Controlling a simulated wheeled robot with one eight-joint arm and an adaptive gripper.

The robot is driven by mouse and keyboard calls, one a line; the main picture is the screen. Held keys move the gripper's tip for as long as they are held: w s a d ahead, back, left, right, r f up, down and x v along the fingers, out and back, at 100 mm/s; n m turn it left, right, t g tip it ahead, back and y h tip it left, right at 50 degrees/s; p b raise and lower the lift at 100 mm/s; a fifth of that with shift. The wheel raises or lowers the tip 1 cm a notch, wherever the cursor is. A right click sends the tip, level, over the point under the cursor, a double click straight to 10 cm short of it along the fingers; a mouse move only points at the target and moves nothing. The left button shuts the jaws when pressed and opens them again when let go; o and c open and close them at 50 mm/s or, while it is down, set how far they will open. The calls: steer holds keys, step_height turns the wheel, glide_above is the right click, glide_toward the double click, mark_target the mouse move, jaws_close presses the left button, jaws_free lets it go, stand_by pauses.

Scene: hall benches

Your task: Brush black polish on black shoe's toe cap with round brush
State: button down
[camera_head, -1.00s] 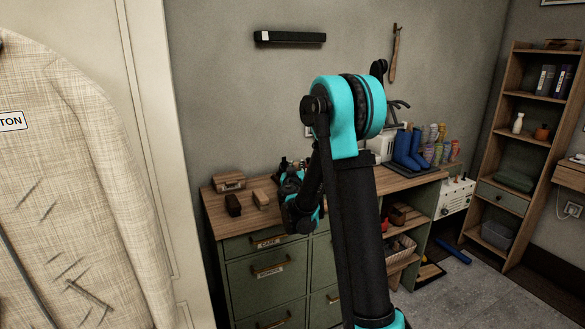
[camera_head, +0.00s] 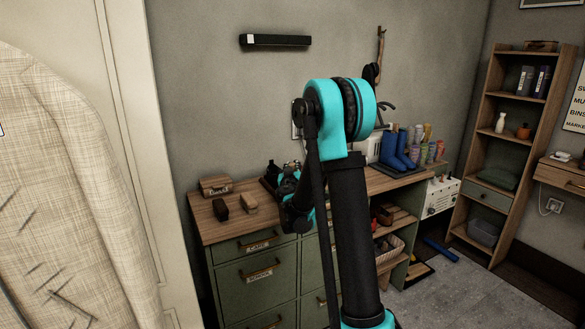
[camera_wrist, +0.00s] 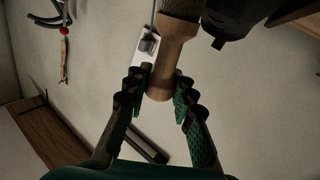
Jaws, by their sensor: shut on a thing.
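My gripper (camera_wrist: 158,92) is shut on the wooden handle of a round brush (camera_wrist: 173,52) in the wrist view. The brush's wider, darker head runs off the top edge of that view. In the head view my gripper is mostly hidden behind my arm, near the bench top, and the brush cannot be made out. A dark object (camera_wrist: 232,20) lies just right of the brush head in the wrist view; I cannot tell whether it is the black shoe. Neither the toe cap nor the polish is clearly visible.
A shelf (camera_head: 489,103) stands right; a pale jacket (camera_head: 60,180) fills the left.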

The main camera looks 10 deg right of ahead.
steer(key=shift+s+a, duration=0.9)
steer(key=shift+a, duration=1.95)
steer(key=shift+w+d, duration=0.35)
steer(key=shift+d, duration=0.65)
steer(key=shift+w+d, duration=0.3)
steer(key=shift+d, duration=0.75)
steer(key=shift+w+d, duration=0.35)
steer(key=shift+d, duration=0.65)
steer(key=shift+a, duration=0.1)
steer(key=s+a, duration=0.2)
steer(key=a, duration=0.4)
steer(key=shift+d, duration=0.1)
step_height(320, 180, up, 6)
steer(key=s, duration=0.1)
steer(key=shift+s+d, duration=0.2)
